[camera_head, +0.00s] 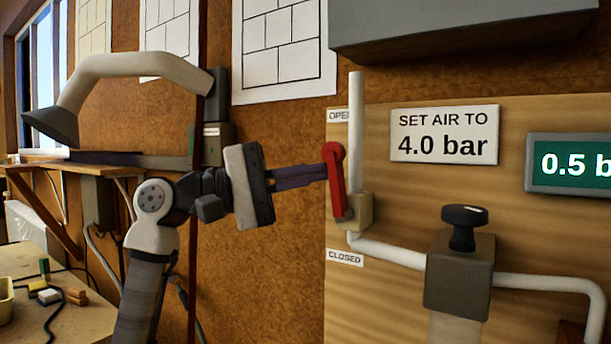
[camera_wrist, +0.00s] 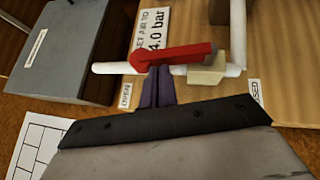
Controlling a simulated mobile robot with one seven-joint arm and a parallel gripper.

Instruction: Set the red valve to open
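The red valve lever (camera_head: 335,182) is on a beige valve body (camera_head: 357,212) on the white pipe. It points up, toward the OPEN label (camera_head: 338,115) and away from the CLOSED label (camera_head: 345,258). In the wrist view the lever (camera_wrist: 175,56) lies along the pipe toward the OPEN side (camera_wrist: 125,95). My gripper (camera_head: 324,171) comes from the left, its dark fingers close together. Its tips are at the lever in the wrist view (camera_wrist: 157,70), with nothing visible between them. I cannot tell if they touch it.
A grey regulator with a black knob (camera_head: 463,225) is at the right of the valve. A sign (camera_head: 444,134) reads "SET AIR TO 4.0 bar", and a green display (camera_head: 575,164) shows 0.5. A grey box (camera_head: 440,25) juts out above. A lamp (camera_head: 130,75) is at upper left.

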